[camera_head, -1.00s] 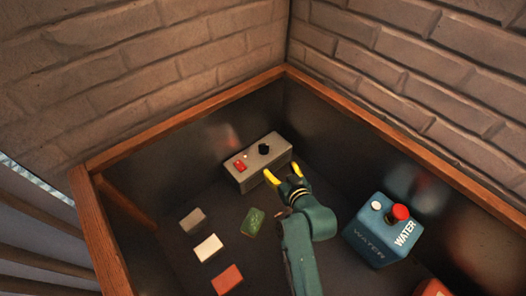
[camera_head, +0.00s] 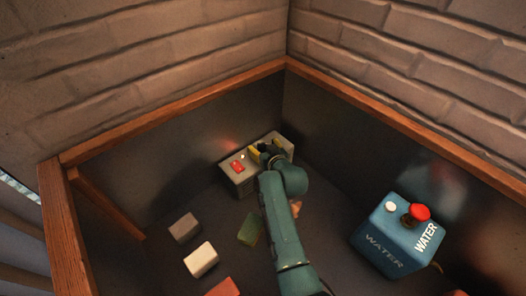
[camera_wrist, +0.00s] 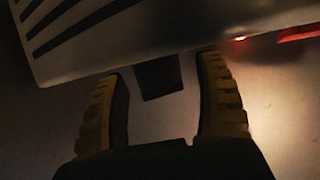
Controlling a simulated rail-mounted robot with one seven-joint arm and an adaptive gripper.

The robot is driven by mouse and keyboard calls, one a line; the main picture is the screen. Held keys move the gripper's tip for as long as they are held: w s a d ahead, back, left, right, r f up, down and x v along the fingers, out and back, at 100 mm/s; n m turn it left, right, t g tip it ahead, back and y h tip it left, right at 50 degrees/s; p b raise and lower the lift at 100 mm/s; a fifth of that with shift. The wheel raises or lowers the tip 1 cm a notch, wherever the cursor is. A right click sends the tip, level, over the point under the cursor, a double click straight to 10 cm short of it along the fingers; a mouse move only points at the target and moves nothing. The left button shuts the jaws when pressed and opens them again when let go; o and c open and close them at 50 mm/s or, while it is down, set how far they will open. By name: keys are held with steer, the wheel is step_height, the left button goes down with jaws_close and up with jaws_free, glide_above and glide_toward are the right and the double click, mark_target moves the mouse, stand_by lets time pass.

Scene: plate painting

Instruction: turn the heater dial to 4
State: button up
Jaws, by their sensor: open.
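The heater (camera_head: 234,181) is a grey box at the back of the bench, near the corner. Its slotted grey body also shows in the wrist view (camera_wrist: 130,40). The black dial (camera_wrist: 160,78) shows there as a dark block between my fingertips, with gaps on both sides. My gripper (camera_head: 265,151) is at the dial end of the heater, its yellow fingers open around the dial; they also show in the wrist view (camera_wrist: 160,85). In the head view my gripper hides the dial, and no dial number can be read.
A red switch (camera_head: 237,167) and a small light (camera_head: 243,157) are on the heater's left. A blue water box (camera_head: 385,249) with a red knob stands at right. Grey (camera_head: 184,227), white (camera_head: 201,260), green (camera_head: 250,229) and red (camera_head: 223,288) blocks lie in front.

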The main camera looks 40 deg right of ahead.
steer(key=shift+w, duration=0.15)
steer(key=c, duration=1.2)
steer(key=shift+f, duration=0.1)
